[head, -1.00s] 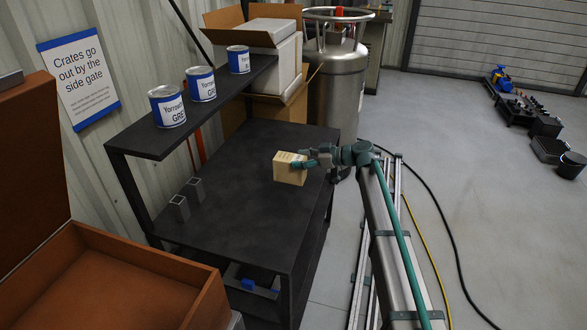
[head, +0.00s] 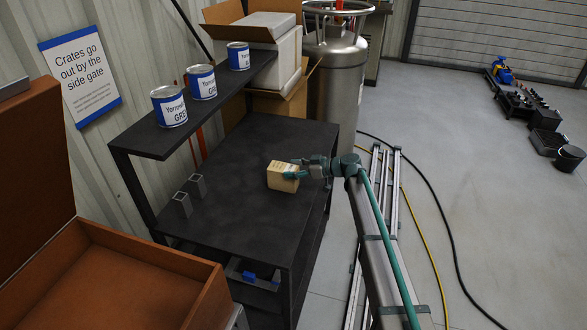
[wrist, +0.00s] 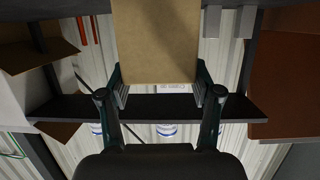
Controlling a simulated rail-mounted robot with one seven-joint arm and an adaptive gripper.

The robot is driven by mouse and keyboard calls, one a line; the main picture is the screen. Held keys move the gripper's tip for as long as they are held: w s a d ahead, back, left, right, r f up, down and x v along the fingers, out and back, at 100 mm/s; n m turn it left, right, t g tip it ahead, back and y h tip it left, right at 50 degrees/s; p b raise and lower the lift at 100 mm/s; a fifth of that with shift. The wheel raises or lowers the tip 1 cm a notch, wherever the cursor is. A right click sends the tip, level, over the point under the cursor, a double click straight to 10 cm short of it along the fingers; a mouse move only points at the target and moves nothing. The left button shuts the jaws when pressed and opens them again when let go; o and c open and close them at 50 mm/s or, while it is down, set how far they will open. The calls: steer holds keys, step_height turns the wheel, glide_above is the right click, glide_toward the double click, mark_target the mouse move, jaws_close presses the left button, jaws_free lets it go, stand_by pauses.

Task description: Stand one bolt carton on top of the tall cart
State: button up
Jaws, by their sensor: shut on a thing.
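A tan bolt carton (head: 281,178) is over the worktop of a dark cart-like bench (head: 240,215) in the head view. My gripper (head: 294,172) reaches in from the right and is shut on the carton. In the wrist view the carton (wrist: 156,42) fills the space between the two fingers of my gripper (wrist: 160,82). The carton looks slightly tilted in the head view. I cannot tell whether its underside touches the worktop. No other cart clearly shows.
A raised shelf (head: 215,105) along the bench's back holds blue-and-white cans (head: 169,107). Two small grey square tubes (head: 182,205) stand on the worktop's left. An open brown case (head: 120,290) is at front left. A steel tank (head: 335,85) stands behind. The worktop around the carton is clear.

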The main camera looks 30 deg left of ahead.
steer(key=shift+f, duration=0.1)
steer(key=o, duration=1.6)
steer(key=shift+r, duration=0.2)
